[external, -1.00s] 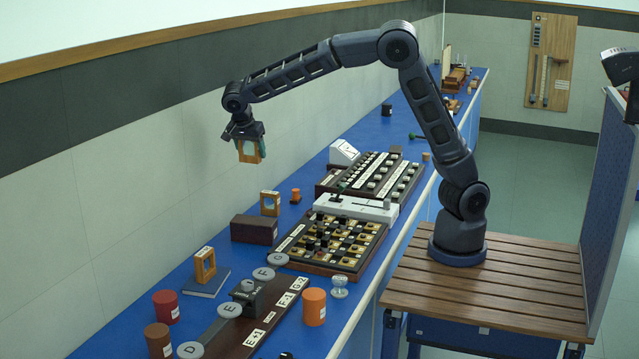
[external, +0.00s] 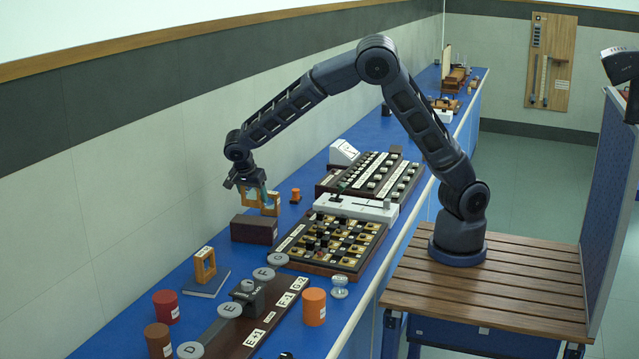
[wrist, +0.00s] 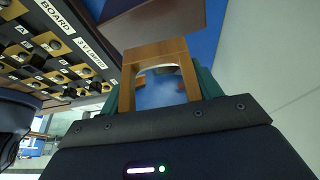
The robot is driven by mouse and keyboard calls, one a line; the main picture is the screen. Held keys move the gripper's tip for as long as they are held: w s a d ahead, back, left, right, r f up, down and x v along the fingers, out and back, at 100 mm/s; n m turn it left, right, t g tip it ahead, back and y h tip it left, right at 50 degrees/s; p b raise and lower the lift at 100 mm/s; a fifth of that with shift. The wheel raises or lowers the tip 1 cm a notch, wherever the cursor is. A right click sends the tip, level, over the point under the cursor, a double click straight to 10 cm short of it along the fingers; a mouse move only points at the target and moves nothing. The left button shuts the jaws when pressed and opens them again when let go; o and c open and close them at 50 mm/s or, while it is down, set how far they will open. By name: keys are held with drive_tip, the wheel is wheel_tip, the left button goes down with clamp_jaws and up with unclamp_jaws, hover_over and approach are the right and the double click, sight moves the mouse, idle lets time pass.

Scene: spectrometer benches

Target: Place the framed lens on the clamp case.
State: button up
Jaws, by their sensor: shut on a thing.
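My gripper (external: 252,190) is shut on a framed lens (external: 249,196), an orange-brown wooden frame around a clear lens. In the wrist view the held frame (wrist: 155,50) stands between the teal fingers of my gripper (wrist: 160,90). The dark brown box (external: 254,230), which I take as the clamp case, sits on the blue bench just below the held lens. The box also shows past the frame in the wrist view (wrist: 155,22). I cannot tell how large the gap between lens and box is.
A similar wooden frame (external: 271,204) stands close on the right of my gripper. Another (external: 205,265) stands on a dark blue book (external: 207,285). A switch board (external: 335,243) lies right of the box. The wall is close on the left.

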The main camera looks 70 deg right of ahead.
sight(254, 207)
drive_tip(key=shift+f, duration=2.45)
drive_tip(key=o, duration=1)
drive_tip(key=shift+f, duration=0.1)
